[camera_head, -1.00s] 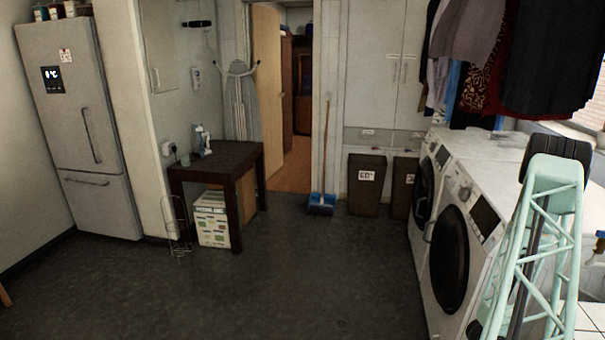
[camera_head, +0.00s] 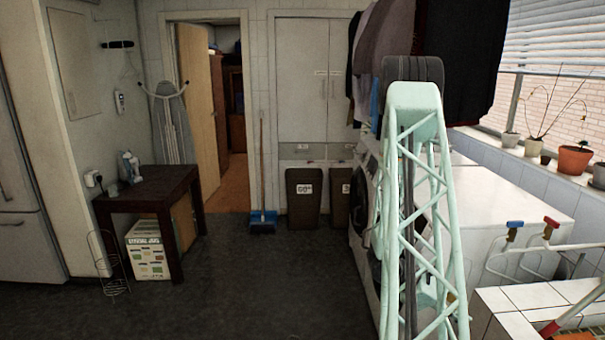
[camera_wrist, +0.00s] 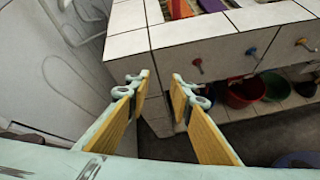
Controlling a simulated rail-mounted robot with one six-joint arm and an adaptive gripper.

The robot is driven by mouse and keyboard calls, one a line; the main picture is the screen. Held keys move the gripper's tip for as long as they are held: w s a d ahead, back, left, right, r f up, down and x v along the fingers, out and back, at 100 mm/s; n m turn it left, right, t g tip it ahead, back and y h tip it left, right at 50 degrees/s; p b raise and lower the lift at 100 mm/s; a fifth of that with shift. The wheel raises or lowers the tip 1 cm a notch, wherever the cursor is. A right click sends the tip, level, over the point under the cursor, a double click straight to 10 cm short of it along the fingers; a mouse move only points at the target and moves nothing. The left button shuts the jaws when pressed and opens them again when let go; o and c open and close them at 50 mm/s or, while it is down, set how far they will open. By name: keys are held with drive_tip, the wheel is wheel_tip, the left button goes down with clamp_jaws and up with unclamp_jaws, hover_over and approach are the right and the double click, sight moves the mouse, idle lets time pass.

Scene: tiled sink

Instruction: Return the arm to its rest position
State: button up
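My mint-green lattice arm (camera_head: 425,190) stands upright right of the middle in the head view, in front of the washing machines. My gripper (camera_wrist: 158,78) shows in the wrist view, its two yellow-padded fingers apart with a clear gap and nothing between them. It is in front of the white-tiled sink (camera_wrist: 200,35), whose tiled edge and corner show beyond the fingertips. I cannot make out the gripper's fingers in the head view.
Taps with blue (camera_head: 515,225) and red (camera_head: 551,222) handles stick up at the right. Potted plants (camera_head: 574,158) line the windowsill. Buckets (camera_wrist: 245,92) stand under the sink. A dark table (camera_head: 150,190) is at the left; the floor (camera_head: 250,290) between is clear.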

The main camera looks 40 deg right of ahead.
drive_tip(key=w+a+r+m, duration=0.1)
drive_tip(key=w+a+r, duration=0.2)
drive_tip(key=w+r, duration=0.55)
drive_tip(key=w+a+r+m+t+p, duration=0.15)
drive_tip(key=w+a+r, duration=0.25)
drive_tip(key=a+r, duration=0.55)
drive_tip(key=w+a+r+m+t+p, duration=0.1)
drive_tip(key=w+a+r+m+p, duration=0.15)
drive_tip(key=a+r, duration=0.7)
drive_tip(key=s+a+r+t+y+p, duration=0.1)
drive_tip(key=a+r, duration=0.6)
drive_tip(key=a, duration=0.7)
drive_tip(key=s+a+r+t+y+p, duration=0.1)
drive_tip(key=a+r+t+y, duration=0.3)
drive_tip(key=a, duration=1.1)
drive_tip(key=s+a+r+t+y+p, duration=0.1)
drive_tip(key=a+r+t, duration=0.3)
drive_tip(key=a+r, duration=0.6)
drive_tip(key=a+y+p, duration=0.1)
drive_tip(key=a, duration=0.3)
drive_tip(key=shift+a+r+y+p, duration=0.2)
drive_tip(key=shift+y+p, duration=0.1)
drive_tip(key=shift+p, duration=0.1)
drive_tip(key=shift+f, duration=0.1)
wheel_tip(320, 180, down, 18)
drive_tip(key=b, duration=1.8)
